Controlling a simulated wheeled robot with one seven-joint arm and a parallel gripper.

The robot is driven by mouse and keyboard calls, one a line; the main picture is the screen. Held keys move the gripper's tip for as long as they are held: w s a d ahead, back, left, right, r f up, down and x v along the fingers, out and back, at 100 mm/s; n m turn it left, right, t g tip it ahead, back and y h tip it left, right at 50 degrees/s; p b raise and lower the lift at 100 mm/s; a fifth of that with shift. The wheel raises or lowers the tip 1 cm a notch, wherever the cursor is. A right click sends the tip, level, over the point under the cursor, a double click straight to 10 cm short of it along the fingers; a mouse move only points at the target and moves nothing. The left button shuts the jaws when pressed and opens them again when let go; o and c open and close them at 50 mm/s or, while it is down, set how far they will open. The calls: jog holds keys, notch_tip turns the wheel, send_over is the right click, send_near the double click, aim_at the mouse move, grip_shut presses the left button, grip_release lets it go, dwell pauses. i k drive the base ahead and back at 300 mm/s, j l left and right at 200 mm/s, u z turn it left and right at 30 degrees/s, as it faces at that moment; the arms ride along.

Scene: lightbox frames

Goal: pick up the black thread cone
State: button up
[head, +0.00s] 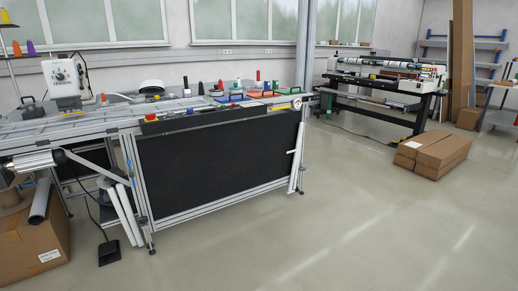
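A small dark upright shape (186,87), which looks like the black thread cone, stands on the long work table (100,122) in the head view. It is near the back of the table, left of the middle of its clutter. It is small in the picture, and other dark upright items (201,89) stand close to its right, so I cannot be sure which is the cone. My gripper is not in view.
A black panel (215,160) closes the table's front. Cardboard boxes stand right (435,152) and lower left (40,245). The floor (300,235) in front is clear.

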aim_at(202, 92)
jog(key=i, duration=2.2)
jog(key=i+u, duration=0.1)
jog(key=i, duration=0.35)
jog(key=i+l+u, duration=0.1)
jog(key=i, duration=0.4)
jog(key=i+l+u, duration=0.15)
jog(key=i, duration=0.3)
jog(key=i+l+u, duration=0.1)
jog(key=i, duration=0.35)
jog(key=i+l+u, duration=0.1)
jog(key=i+l, duration=0.2)
jog(key=i, duration=0.15)
